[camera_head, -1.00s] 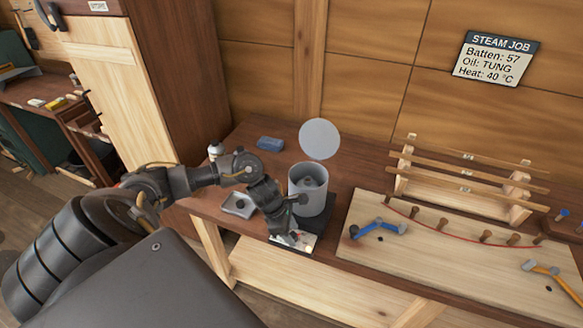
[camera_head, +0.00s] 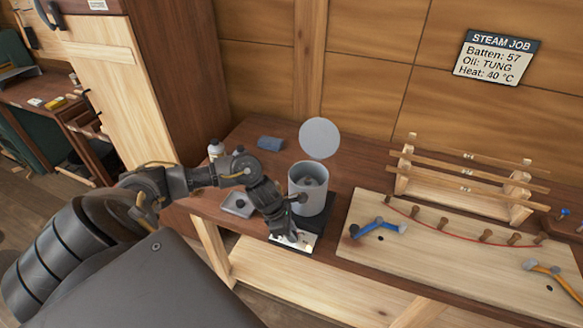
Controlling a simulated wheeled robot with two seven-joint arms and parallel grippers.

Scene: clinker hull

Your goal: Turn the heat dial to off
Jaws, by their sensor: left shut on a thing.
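A grey steam pot (camera_head: 311,190) stands on a dark heater base on the bench, with its round lid (camera_head: 320,138) raised behind it. The heater's light front panel (camera_head: 307,243) faces me at the bench's front edge. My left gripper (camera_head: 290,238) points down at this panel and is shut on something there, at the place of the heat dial. The dial itself is hidden by the fingers, so its setting cannot be read. My right gripper is out of view.
A small metal tray (camera_head: 238,205) and a white bottle (camera_head: 215,149) are left of the pot, a blue block (camera_head: 270,143) behind. A batten rack (camera_head: 404,172) and a board (camera_head: 425,255) with pegs and clamps lie right. A steam job sign (camera_head: 495,57) hangs above.

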